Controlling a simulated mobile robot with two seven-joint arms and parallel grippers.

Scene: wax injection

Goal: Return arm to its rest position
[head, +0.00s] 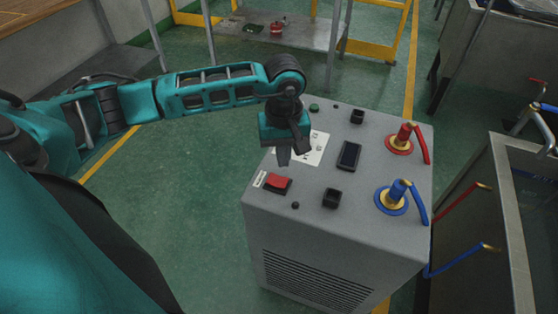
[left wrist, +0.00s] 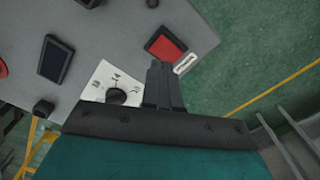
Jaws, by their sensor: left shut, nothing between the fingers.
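My left arm reaches in from the left in the head view, with the left gripper (head: 284,157) pointing down over the near-left part of a grey machine's top. The gripper is shut and empty, above the white dial label (head: 313,150) and behind the red rocker switch (head: 278,181). In the left wrist view the closed fingers (left wrist: 163,85) lie between the black dial knob (left wrist: 117,96) and the red switch (left wrist: 166,46). I cannot tell how high the fingertips are above the panel. My right gripper is not in view.
The grey machine (head: 338,236) also carries a dark display (head: 349,156), a red valve (head: 403,137) and a blue valve (head: 397,190). A metal tank (head: 505,210) stands close on its right. A low table (head: 285,30) with yellow posts is behind. Green floor at left is clear.

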